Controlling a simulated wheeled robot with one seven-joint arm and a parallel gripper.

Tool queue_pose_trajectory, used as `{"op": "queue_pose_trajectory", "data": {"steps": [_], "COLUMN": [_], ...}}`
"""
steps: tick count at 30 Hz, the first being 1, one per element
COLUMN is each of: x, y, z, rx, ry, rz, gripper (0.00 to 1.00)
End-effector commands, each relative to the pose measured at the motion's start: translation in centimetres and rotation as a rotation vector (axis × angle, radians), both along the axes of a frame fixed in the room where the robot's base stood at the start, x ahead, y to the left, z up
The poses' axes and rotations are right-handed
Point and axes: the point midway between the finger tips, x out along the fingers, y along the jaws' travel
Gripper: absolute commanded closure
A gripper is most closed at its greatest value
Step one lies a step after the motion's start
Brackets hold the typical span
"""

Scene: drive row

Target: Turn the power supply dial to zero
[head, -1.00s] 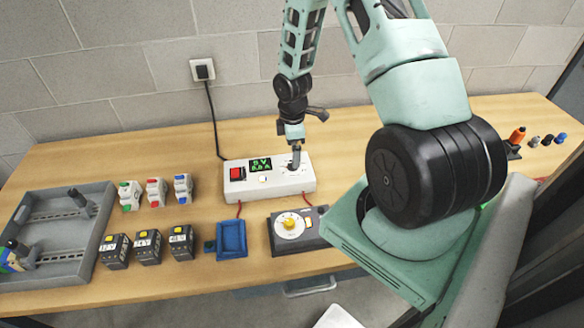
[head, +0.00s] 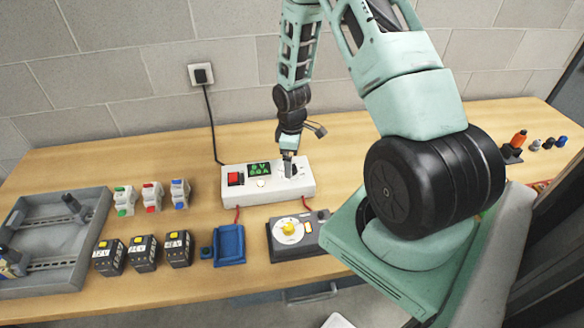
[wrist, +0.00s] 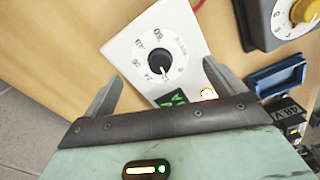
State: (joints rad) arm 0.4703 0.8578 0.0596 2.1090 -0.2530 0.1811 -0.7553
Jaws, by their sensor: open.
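The power supply (head: 268,192) is a white box with a red switch (head: 236,179) and a green-lit display (head: 260,169) whose reading I cannot make out surely. In the wrist view its black dial (wrist: 160,60) sits in a printed ring of numbers, with a pale pointer mark. In the head view my gripper hides most of the dial. My gripper (head: 288,168) points down over the dial end of the box. In the wrist view my gripper (wrist: 162,72) is open, its fingers apart on either side of the dial; I cannot tell whether they touch it.
A black device with a yellow knob (head: 289,228) and a blue tray (head: 230,245) stand in front. Several modules (head: 143,253) and a grey rail tray (head: 55,240) are at left. A black cord runs to the wall socket (head: 201,74). Bare bench lies behind the supply.

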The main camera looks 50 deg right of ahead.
Motion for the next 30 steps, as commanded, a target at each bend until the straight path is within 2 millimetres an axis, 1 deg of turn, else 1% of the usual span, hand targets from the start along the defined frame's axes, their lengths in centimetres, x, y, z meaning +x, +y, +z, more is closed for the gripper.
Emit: {"op": "queue_pose_trajectory", "data": {"steps": [8, 21, 29, 30], "x": [0.0, 0.0, 0.0, 0.0], "y": [0.0, 0.0, 0.0, 0.0], "z": [-0.3, -2.4, -2.4, -2.4], "rx": [0.000, 0.000, 0.000, 0.000], "ry": [0.000, 0.001, 0.000, 0.000], "rz": [0.003, 0.003, 0.004, 0.004], "gripper": [0.05, 0.05, 0.05, 0.11]}}
